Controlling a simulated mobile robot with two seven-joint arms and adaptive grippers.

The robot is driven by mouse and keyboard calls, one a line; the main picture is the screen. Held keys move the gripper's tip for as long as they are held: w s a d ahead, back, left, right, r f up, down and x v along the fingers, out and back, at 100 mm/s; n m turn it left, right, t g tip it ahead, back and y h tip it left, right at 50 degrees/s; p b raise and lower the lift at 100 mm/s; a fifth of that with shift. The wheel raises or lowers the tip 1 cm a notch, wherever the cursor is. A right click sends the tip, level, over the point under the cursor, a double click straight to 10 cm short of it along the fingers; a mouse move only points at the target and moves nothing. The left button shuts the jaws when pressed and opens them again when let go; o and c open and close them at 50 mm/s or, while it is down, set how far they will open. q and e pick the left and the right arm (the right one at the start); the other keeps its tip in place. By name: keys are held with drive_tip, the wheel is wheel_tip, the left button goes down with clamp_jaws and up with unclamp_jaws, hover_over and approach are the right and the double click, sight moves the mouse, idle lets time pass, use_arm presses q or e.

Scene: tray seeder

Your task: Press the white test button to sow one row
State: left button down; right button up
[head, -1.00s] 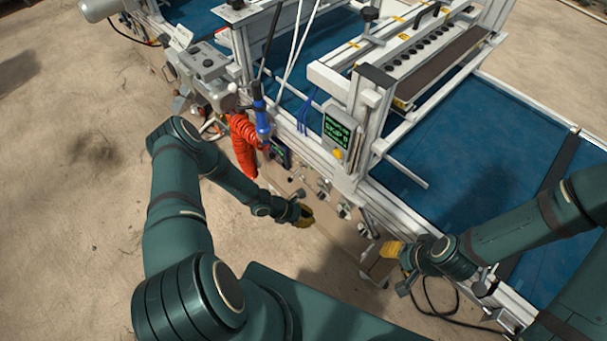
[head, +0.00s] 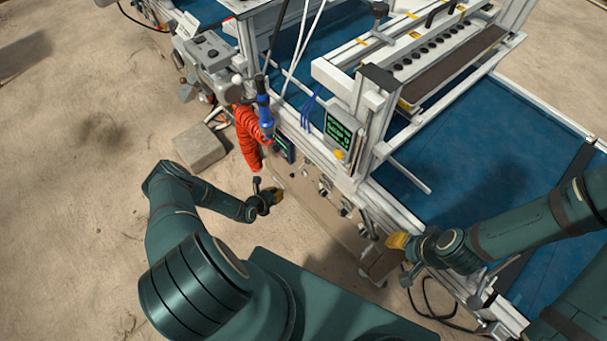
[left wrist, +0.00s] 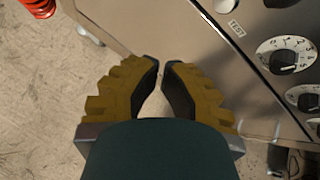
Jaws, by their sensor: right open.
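The white test button (left wrist: 224,5) shows at the top edge of the left wrist view, partly cut off, beside a TEST label (left wrist: 237,28) on the beige control panel (left wrist: 190,30). My left gripper (left wrist: 161,64) has yellow fingers whose tips nearly meet, with nothing between them. Its tips are below and left of the button in that view, apart from it. In the head view the left gripper (head: 277,196) is left of the seeder's side panel; I cannot make out the button there. My right gripper (head: 396,242) is open near the machine's lower front edge.
Black dials (left wrist: 286,56) sit right of the button. A display box (head: 341,133) with green text is mounted on the seeder frame. A red coiled hose (head: 247,138) hangs by a blue tool (head: 264,112). A grey block (head: 200,146) lies on the open sandy floor.

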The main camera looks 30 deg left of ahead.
sight(304, 174)
use_arm(q)
drive_tip(key=w+d+b, duration=0.1)
drive_tip(key=w+d, duration=0.2)
drive_tip(key=w, duration=0.5)
drive_tip(key=shift+d+b, duration=0.2)
drive_tip(key=shift+b, duration=0.1)
drive_tip(key=shift+w+d, duration=0.1)
drive_tip(key=shift+w, duration=0.15)
idle(1.2)
drive_tip(key=shift+w+d, duration=0.1)
drive_tip(key=shift+w, duration=0.1)
drive_tip(key=shift+w, duration=0.2)
idle(0.5)
